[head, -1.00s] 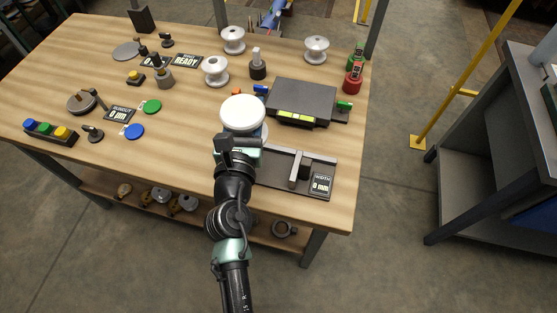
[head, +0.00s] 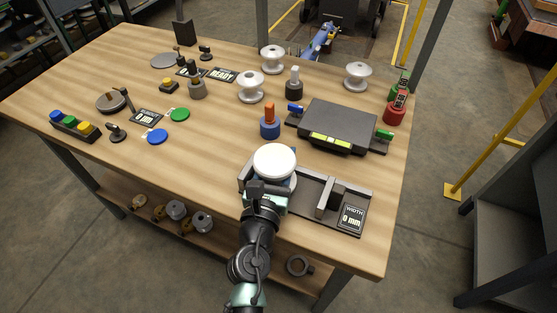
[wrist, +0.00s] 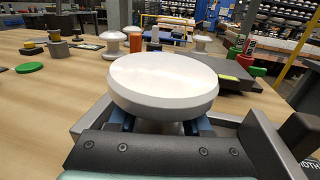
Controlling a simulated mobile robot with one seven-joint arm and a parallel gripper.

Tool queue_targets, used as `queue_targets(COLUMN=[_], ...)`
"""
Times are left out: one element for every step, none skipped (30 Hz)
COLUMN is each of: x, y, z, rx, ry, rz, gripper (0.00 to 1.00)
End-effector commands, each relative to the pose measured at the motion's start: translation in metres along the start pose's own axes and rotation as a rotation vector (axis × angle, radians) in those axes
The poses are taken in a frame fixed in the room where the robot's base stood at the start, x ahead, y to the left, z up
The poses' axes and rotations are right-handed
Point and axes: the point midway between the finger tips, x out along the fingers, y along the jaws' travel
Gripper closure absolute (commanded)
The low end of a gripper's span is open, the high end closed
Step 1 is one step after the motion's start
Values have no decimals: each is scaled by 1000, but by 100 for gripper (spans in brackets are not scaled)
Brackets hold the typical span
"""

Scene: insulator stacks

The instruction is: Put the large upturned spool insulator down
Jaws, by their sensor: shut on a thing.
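The large white spool insulator (head: 274,160) is in my gripper (head: 268,186) near the front edge of the bench. Its broad flat disc faces up. In the wrist view the disc (wrist: 163,80) fills the middle and hides most of the spool below. The blue fingers of my gripper (wrist: 165,126) are shut on the part under the disc. The insulator is over the left end of a dark width gauge (head: 305,203), whose display reads 0 mm. I cannot tell whether its underside touches the gauge.
An orange-topped blue post (head: 269,125) stands behind the insulator. A dark scale-like box (head: 338,126) is to the right. Smaller white spools (head: 250,86) stand farther back. The gauge's sliding jaw (head: 328,198) is right of the insulator. Bare wood (head: 205,150) lies to the left.

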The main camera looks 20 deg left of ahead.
Motion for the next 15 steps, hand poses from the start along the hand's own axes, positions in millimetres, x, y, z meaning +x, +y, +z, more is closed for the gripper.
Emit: queue_targets(x=[1,1,1,1,1,1,1,1,1,1,0,0,0,0,0], y=[0,0,0,0,0,0,0,0,0,0,0,0,0,0,0], z=[4,4,5,5,5,4,4,3,1,0,-2,-1,-1,-1,-1], rx=[1,1,1,1,1,1,1,1,0,0,-1,0,0,0,0], ry=[-7,-7,-7,-7,-7,-7,-7,-6,-6,-7,-1,-1,-1,-1,-1], rz=[1,1,1,1,1,1,1,1,0,0,-1,-1,-1,-1,-1], gripper=[100,100,100,100,100,100,100,100,100,100,48,40,35,30,22])
